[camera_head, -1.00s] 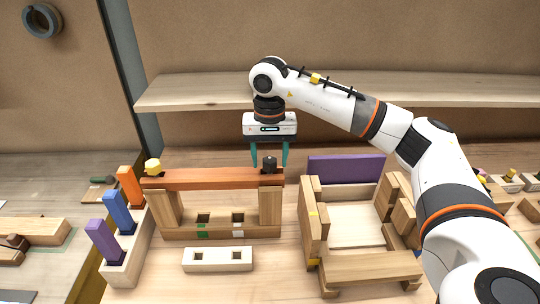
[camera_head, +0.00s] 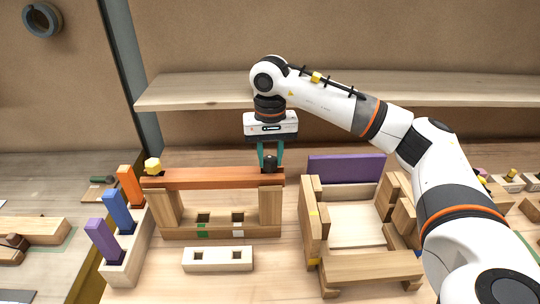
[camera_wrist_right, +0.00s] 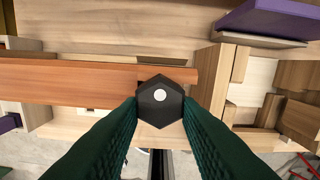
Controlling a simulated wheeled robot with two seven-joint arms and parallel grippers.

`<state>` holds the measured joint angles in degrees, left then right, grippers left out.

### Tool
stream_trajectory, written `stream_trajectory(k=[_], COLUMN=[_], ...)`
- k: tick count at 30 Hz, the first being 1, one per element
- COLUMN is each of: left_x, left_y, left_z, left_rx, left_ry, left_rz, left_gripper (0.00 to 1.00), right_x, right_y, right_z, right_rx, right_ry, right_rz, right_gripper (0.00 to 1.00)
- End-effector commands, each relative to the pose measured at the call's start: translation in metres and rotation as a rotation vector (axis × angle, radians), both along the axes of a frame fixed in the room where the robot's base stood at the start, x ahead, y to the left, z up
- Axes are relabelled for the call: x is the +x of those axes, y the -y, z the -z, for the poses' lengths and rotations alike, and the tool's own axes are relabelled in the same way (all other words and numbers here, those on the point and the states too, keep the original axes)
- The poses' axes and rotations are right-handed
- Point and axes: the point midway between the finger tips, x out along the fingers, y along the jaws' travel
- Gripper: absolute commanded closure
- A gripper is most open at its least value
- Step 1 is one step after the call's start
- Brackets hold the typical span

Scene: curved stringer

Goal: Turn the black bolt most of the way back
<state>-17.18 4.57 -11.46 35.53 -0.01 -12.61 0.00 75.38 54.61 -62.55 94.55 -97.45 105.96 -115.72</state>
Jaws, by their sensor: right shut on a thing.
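The black bolt (camera_head: 270,163) stands upright at the right end of the orange-brown beam (camera_head: 210,178). In the right wrist view its hexagonal head (camera_wrist_right: 160,100) sits between my fingers. My right gripper (camera_head: 270,160) points straight down over it and is shut on the bolt, with a finger at either side. The beam, also in the right wrist view (camera_wrist_right: 70,82), rests on two wooden uprights. A yellow bolt (camera_head: 153,166) stands at its left end. The bolt's shaft is hidden in the beam. My left gripper is not in view.
A wooden frame with a purple panel (camera_head: 345,168) stands close to the right. A rack with purple, blue (camera_head: 118,211) and orange pieces stands at the left. A pale block with two holes (camera_head: 218,259) lies in front. A shelf (camera_head: 200,92) runs behind my right gripper.

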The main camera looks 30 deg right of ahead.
Motion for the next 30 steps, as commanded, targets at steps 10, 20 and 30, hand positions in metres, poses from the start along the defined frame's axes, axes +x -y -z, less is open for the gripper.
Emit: stream_trajectory(k=[10,20,30], left_x=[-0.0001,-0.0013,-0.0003], left_y=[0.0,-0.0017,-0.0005], left_z=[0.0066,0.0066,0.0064], left_rx=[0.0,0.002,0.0], left_ry=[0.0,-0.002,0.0], left_rz=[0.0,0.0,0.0], left_gripper=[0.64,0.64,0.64], right_x=[-0.0006,-0.0005,-0.0001], right_y=[0.002,0.0019,0.0017], right_z=[-0.0018,-0.0018,-0.0083], right_rx=[0.001,0.001,0.001], right_ry=[0.001,0.001,0.003], right_rz=[-0.289,-0.286,-0.285], right_gripper=[0.91,0.44,0.44])
